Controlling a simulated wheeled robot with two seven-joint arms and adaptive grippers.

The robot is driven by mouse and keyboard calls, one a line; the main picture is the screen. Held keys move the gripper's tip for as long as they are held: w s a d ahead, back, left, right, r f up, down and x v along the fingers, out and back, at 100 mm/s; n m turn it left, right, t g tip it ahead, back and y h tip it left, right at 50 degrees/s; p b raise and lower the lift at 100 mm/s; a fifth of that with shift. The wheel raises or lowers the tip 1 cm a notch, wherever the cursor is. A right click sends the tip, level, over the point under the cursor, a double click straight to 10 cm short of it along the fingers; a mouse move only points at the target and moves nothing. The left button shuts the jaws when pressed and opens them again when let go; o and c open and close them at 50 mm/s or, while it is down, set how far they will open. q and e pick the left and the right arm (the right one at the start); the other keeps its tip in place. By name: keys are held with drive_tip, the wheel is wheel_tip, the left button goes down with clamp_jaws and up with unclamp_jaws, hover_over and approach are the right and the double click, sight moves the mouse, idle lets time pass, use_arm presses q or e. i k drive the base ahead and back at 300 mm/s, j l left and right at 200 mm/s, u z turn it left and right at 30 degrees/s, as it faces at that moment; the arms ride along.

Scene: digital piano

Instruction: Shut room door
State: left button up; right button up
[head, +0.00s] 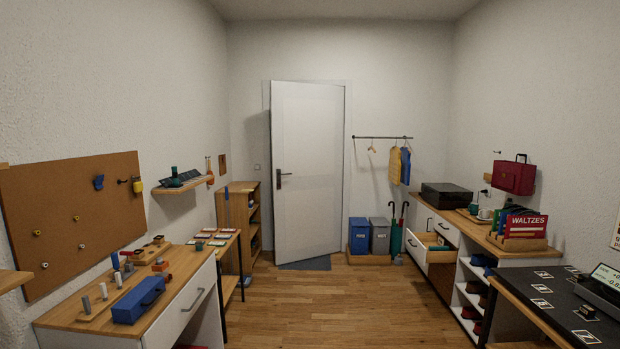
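The white room door (312,170) stands in the far wall, straight ahead. Its dark handle (282,175) is on the left side of the panel. The panel looks ajar: its left edge stands out from the frame (267,105) into the room, and its right edge is at the frame. How wide the gap is cannot be told from here. Neither of my grippers is in view.
The wooden floor (305,305) is clear up to the door, with a grey mat (312,264) at its foot. A workbench (190,285) and bookcase (237,200) line the left. Bins (379,236) and a cabinet with an open drawer (437,256) stand right.

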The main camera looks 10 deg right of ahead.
sight(307, 119)
drive_tip(key=i+l+z, duration=0.1)
drive_tip(key=i+z, duration=0.3)
drive_tip(key=i, duration=3.9)
drive_tip(key=i+u, duration=0.2)
drive_tip(key=i, duration=0.2)
drive_tip(key=i+l+u, duration=0.2)
drive_tip(key=i, duration=0.15)
drive_tip(key=i+l+u, duration=0.15)
drive_tip(key=i+u, duration=0.25)
drive_tip(key=i+l+u, duration=0.35)
drive_tip(key=k+j, duration=0.05)
